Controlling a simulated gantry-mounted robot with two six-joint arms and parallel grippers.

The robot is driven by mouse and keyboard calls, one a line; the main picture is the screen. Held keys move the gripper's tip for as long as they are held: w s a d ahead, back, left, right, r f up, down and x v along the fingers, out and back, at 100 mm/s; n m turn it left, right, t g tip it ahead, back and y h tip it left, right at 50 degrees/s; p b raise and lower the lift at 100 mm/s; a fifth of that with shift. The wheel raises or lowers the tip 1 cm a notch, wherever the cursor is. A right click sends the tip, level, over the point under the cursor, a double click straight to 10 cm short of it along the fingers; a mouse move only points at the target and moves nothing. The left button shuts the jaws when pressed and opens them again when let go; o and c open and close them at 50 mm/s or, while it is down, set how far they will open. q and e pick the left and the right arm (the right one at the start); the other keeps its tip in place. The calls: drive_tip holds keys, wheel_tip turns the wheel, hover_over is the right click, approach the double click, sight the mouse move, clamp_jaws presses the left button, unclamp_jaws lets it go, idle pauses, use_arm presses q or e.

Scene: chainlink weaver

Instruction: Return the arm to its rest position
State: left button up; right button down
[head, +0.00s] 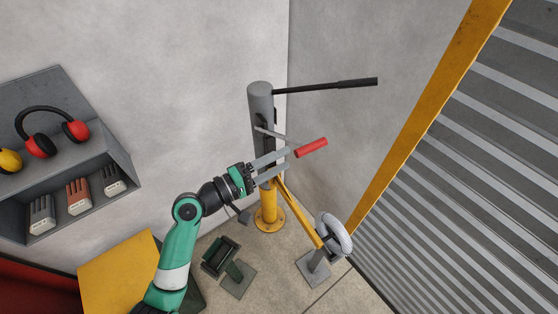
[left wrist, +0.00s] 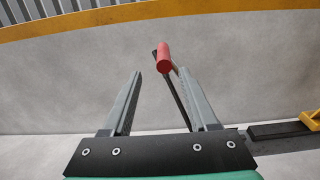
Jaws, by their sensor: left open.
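My left arm (head: 179,250), green with a white band, reaches up and right from the bottom of the head view. Its gripper (head: 286,162) is open and empty in front of the grey-and-yellow post machine (head: 261,105). A red handle (head: 312,148) on a thin bar sticks out just beyond the fingertips. In the left wrist view the red handle (left wrist: 163,58) lines up with the gap between the two spread fingers, and no finger closes on it. Part of the post is hidden behind the gripper. My right gripper is in neither view.
A black-gripped lever (head: 356,83) points right from the post's top. A grey ring-shaped wheel (head: 334,234) sits low on the yellow brace.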

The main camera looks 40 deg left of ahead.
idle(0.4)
use_arm(q)
drive_tip(key=d+r+m+t+p, duration=0.15)
drive_tip(key=r+m, duration=0.35)
drive_tip(key=r, duration=0.7)
drive_tip(key=d+r+m+t+p, duration=0.1)
drive_tip(key=d+r+m+t, duration=0.3)
drive_tip(key=r, duration=0.9)
drive_tip(key=s+r+m+t+y, duration=0.1)
drive_tip(key=s+r+m, duration=0.1)
drive_tip(key=s+r, duration=0.2)
drive_tip(key=s+r+m+t+y+p, duration=0.1)
drive_tip(key=s+r+m+t, duration=0.1)
drive_tip(key=r, duration=0.8)
drive_tip(key=s+r+m+t+y+p, duration=0.1)
drive_tip(key=s+r+t+y, duration=0.1)
drive_tip(key=s+r, duration=0.3)
drive_tip(key=shift+s+d+r+m, duration=0.3)
drive_tip(key=shift+d+r+m, duration=0.1)
drive_tip(key=shift+r, duration=0.5)
